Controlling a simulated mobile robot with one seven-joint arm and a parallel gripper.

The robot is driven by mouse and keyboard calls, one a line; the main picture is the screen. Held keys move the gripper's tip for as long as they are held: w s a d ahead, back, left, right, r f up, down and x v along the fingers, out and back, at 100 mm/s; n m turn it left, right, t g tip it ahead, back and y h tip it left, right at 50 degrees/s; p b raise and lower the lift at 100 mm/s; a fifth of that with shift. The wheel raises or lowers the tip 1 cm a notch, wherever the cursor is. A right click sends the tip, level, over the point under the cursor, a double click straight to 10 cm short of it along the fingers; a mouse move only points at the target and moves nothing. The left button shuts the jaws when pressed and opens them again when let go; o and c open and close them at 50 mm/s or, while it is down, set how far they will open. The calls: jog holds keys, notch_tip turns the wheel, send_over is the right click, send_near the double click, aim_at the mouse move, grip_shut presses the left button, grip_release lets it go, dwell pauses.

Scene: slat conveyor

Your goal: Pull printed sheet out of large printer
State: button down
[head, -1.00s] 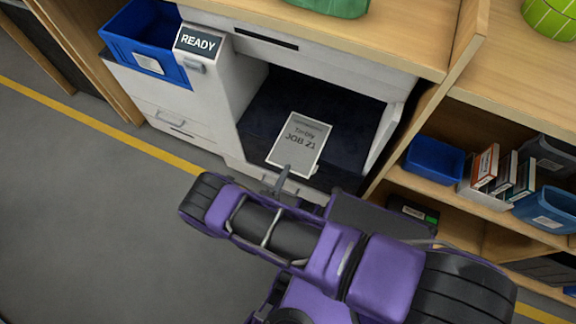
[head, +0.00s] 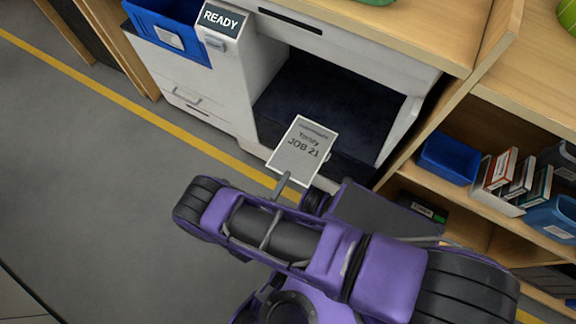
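The printed sheet (head: 302,147), marked "JOB 21", is at the mouth of the large printer's (head: 226,88) open dark bay (head: 325,100). Its lower part sticks out past the bay's front edge, and its upper part shows against the dark bay floor. My gripper (head: 282,184) is at the sheet's near edge. A thin grey finger overlaps that edge, and the sheet moves along with it, so the gripper appears shut on it. The other finger is hidden. The printer's small display (head: 221,17) reads "READY".
A blue bin (head: 165,38) hangs on the printer's left side. A wooden shelf (head: 470,205) on the right holds a blue tray (head: 446,158) and several boxes (head: 510,172). Grey floor with a yellow line (head: 120,107) lies open to the left.

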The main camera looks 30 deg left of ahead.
jog(key=s, duration=0.3)
jog(key=shift+s, duration=0.35)
